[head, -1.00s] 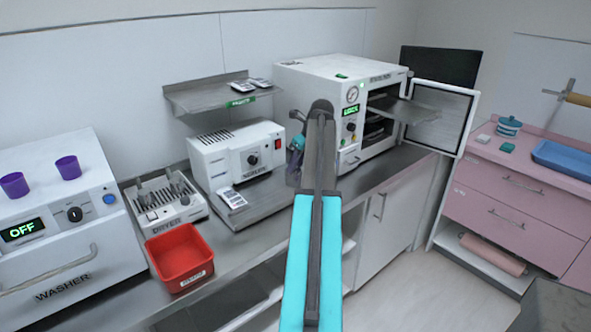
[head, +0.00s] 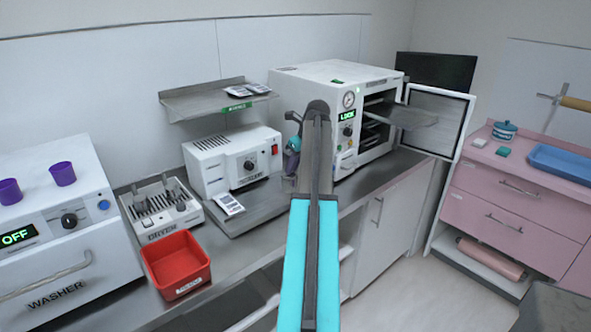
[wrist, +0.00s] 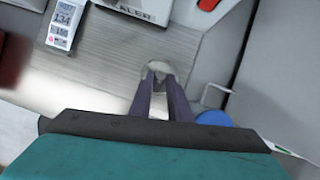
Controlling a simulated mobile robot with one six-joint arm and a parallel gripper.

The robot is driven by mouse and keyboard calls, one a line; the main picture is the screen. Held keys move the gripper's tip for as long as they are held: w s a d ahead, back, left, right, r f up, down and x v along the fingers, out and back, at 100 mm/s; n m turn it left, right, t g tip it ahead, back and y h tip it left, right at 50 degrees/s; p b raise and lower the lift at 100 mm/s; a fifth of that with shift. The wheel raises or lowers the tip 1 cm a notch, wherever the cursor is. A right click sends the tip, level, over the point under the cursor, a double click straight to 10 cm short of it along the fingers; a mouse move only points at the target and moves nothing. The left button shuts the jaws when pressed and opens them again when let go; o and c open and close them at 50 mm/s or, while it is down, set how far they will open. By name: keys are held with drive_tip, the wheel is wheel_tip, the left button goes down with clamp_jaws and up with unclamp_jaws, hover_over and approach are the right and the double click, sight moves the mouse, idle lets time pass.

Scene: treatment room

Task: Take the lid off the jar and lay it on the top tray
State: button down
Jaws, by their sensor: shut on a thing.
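My gripper (wrist: 160,88) is shut on a small pale grey round thing (wrist: 158,68), seen at the fingertips in the wrist view; what it is, I cannot tell clearly. In the head view my arm mostly hides the gripper, in front of the steriliser's left side. A teal jar (head: 503,132) with a pale band stands on the pink cabinet at right, away from my gripper. It seems to have a rounded teal top; at this size I cannot tell whether the lid is on. A metal tray (head: 412,117) juts from the upper part of the open steriliser.
The steriliser door (head: 437,120) stands open to the right. A sealer (head: 232,160), a dryer (head: 160,210) and a red bin (head: 176,264) line the counter at left. A wall shelf (head: 212,103) hangs above the sealer. A blue tray (head: 562,162) lies beside the jar.

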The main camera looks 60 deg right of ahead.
drive_tip(key=shift+d+r, duration=0.1)
drive_tip(key=shift+r, duration=0.8)
drive_tip(key=s+a+r+b, duration=0.1)
drive_tip(key=s+a+b, duration=0.1)
drive_tip(key=s, duration=1.4)
drive_tip(key=shift+r+b, duration=0.35)
drive_tip(key=shift+b, duration=0.15)
drive_tip(key=shift+w, duration=0.2)
